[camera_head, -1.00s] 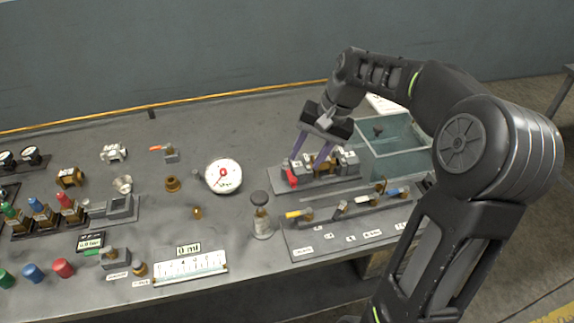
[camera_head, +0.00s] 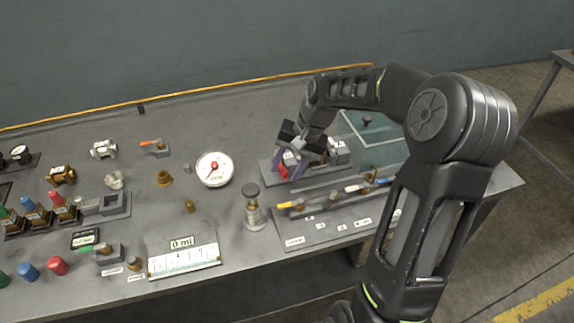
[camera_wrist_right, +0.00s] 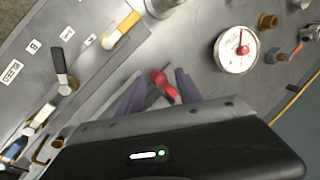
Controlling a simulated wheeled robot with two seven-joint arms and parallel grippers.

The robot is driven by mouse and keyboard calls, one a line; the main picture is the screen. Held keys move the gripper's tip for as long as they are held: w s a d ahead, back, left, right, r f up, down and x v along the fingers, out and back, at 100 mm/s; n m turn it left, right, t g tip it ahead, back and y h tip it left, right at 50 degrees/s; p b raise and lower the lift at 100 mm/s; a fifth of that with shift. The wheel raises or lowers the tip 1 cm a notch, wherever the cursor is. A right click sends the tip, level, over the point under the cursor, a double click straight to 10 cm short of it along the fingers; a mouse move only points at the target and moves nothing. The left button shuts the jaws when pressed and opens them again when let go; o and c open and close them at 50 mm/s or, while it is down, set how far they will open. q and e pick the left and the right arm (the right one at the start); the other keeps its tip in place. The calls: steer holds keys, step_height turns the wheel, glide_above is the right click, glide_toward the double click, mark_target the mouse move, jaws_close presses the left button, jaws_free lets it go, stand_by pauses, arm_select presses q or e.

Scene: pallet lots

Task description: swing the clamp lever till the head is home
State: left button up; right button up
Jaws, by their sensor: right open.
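A red lever (camera_head: 284,172) sits on a grey metal fixture (camera_head: 265,173) at the right part of the bench. I take it as the clamp lever. My right gripper (camera_head: 289,170) is over the left end of this fixture, open, with purple fingers pointing down at the lever. In the right wrist view the red lever (camera_wrist_right: 162,80) shows between the two spread fingers of the right gripper (camera_wrist_right: 158,86), and I see no clear grip on it. The clamp head cannot be made out behind the fingers. My left gripper is out of view.
A panel with yellow, black and blue levers (camera_head: 300,240) lies in front of the fixture. A round white gauge (camera_head: 213,169) and a plunger-like post (camera_head: 252,205) stand to the left. A glass-sided tray (camera_head: 385,140) is behind right.

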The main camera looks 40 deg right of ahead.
steer(key=shift+c, duration=0.3)
jaws_close()
stand_by(1.1)
